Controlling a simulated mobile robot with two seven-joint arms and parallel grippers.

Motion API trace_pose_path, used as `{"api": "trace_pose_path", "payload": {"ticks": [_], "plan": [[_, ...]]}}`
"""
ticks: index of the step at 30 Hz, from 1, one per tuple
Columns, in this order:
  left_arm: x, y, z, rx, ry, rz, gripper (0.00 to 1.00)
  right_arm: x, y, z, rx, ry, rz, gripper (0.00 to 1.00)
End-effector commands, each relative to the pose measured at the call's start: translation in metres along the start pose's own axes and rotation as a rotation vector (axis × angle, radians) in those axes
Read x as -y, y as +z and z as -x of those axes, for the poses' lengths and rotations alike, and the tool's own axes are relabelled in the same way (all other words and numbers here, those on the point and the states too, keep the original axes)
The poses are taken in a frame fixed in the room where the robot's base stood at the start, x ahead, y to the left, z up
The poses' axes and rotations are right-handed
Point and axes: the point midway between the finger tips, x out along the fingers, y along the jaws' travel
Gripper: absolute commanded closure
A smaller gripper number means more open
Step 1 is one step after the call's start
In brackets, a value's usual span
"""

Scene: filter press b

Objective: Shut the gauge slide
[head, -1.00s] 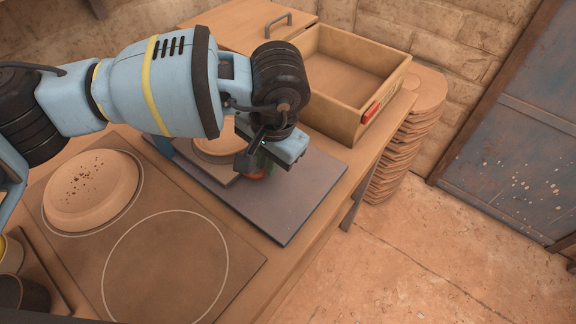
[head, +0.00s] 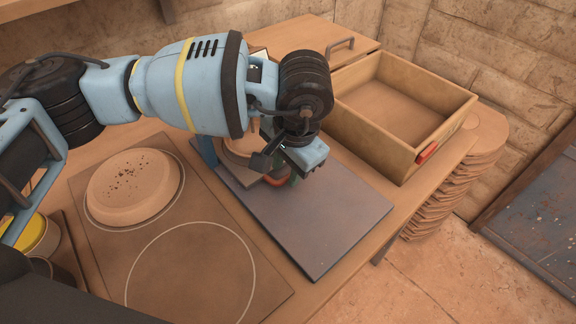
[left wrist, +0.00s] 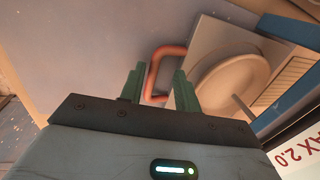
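The gauge slide is a pale square plate (left wrist: 205,45) with a round disc (left wrist: 232,80) on it, over a dark grey base plate (head: 315,225). Its red-orange bent handle (left wrist: 157,70) faces my left gripper; in the head view the handle (head: 275,181) shows only partly below the gripper. My left gripper (left wrist: 158,88) points at the handle, its green fingers apart on either side of it. I cannot tell whether they touch it. In the head view my left gripper (head: 285,176) hides part of the slide. My right gripper is in neither view.
An open wooden box (head: 400,150) with a red tag stands right of the grey plate. A round cake (head: 133,187) lies on a mat at left, beside an empty ringed spot (head: 190,275). A panel reading "MAX 2.0" (left wrist: 298,155) and a blue bar (left wrist: 295,105) flank the slide.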

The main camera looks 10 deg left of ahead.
Motion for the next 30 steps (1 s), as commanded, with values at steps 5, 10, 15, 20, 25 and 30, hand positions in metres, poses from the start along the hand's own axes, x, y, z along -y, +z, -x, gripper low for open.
{"api": "trace_pose_path", "payload": {"ticks": [5, 10, 15, 20, 25, 30], "plan": [[-0.002, 0.000, 0.000, 0.000, 0.003, -0.003, 0.68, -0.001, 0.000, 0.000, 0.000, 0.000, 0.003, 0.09], [-0.002, -0.001, 0.014, -0.002, 0.003, -0.003, 0.68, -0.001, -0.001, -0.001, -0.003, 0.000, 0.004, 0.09], [-0.002, -0.001, 0.041, -0.003, 0.002, -0.003, 0.68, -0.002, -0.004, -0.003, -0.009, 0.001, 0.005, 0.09], [-0.001, 0.000, 0.064, -0.002, 0.001, -0.001, 0.68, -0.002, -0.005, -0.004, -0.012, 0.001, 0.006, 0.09], [-0.001, 0.000, 0.076, -0.001, 0.002, -0.001, 0.68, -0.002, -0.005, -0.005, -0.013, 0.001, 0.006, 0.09], [-0.001, 0.000, 0.079, 0.000, 0.001, -0.001, 0.68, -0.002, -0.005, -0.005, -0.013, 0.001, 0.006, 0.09]]}}
